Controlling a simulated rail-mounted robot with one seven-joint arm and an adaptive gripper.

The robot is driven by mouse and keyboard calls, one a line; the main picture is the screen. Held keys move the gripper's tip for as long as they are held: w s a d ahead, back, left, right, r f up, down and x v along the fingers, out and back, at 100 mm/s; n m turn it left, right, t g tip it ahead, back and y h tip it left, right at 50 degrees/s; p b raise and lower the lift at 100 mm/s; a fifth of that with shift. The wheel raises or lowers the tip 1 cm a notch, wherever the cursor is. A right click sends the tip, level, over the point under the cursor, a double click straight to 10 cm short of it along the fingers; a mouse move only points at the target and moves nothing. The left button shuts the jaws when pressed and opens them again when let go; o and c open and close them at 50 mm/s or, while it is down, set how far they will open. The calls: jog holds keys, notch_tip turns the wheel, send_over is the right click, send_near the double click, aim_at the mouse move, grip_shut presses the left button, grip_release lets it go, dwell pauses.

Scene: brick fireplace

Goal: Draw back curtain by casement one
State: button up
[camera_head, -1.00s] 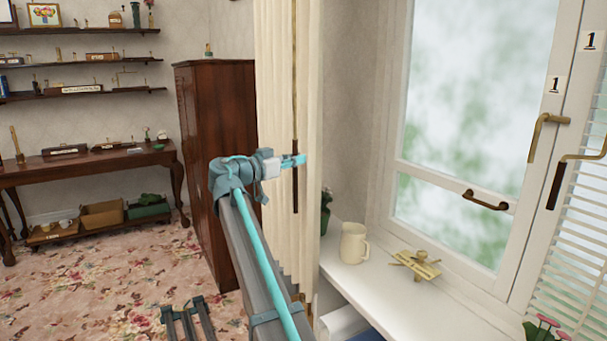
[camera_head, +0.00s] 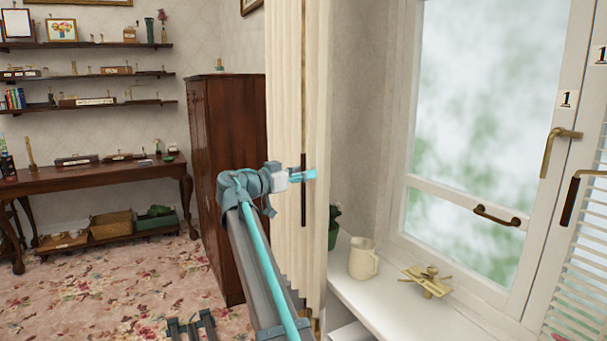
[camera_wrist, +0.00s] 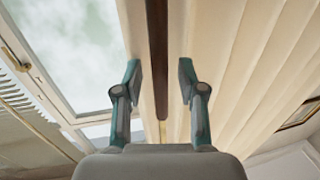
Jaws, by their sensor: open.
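The cream curtain (camera_head: 287,115) hangs in folds at the left of the casement marked 1 (camera_head: 465,130). A thin draw rod with a dark wooden handle (camera_head: 304,205) hangs down in front of it. My gripper (camera_head: 312,175) is at the handle's height, in front of the curtain. In the wrist view my gripper (camera_wrist: 160,78) is open, with one finger on each side of the dark handle (camera_wrist: 157,50). The fingers look apart from the handle. The curtain (camera_wrist: 240,60) fills the right of that view and the window (camera_wrist: 70,50) the left.
A white sill (camera_head: 385,310) below the window holds a cream jug (camera_head: 363,260) and a brass object (camera_head: 430,280). A green pot (camera_head: 333,225) stands partly behind the curtain. A dark wooden cabinet (camera_head: 228,150) stands left of the curtain. Patterned floor (camera_head: 130,290) is open at lower left.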

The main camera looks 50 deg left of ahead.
jog(key=s, duration=1.1)
jog(key=shift+s, duration=0.4)
